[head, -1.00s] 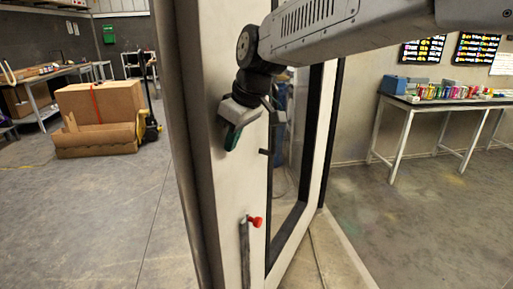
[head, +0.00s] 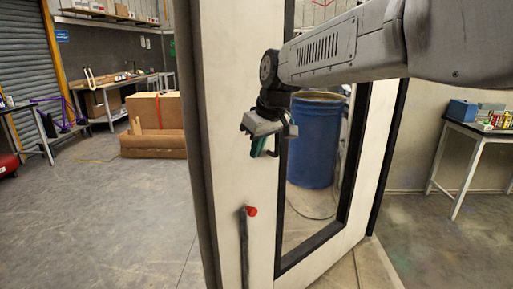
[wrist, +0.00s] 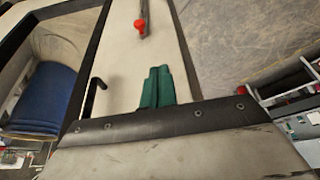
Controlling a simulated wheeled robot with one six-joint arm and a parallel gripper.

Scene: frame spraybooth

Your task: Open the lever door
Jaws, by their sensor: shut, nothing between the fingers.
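The white door (head: 233,215) stands upright in the middle of the head view, with a dark-framed window. A black bent lever handle (wrist: 95,95) shows on its white face in the wrist view, left of my fingers. My gripper (head: 258,146) is in front of the door face at lever height. Its green fingers (wrist: 157,87) are together and empty, beside the lever and not around it. In the head view the gripper largely hides the lever. I cannot tell whether the fingers touch the door.
A red knob (head: 251,211) on a grey upright bar (head: 244,250) sits lower on the door. A blue drum (head: 313,140) shows through the window. A workbench (head: 470,138) stands at right; a cardboard box (head: 155,110) is at back left.

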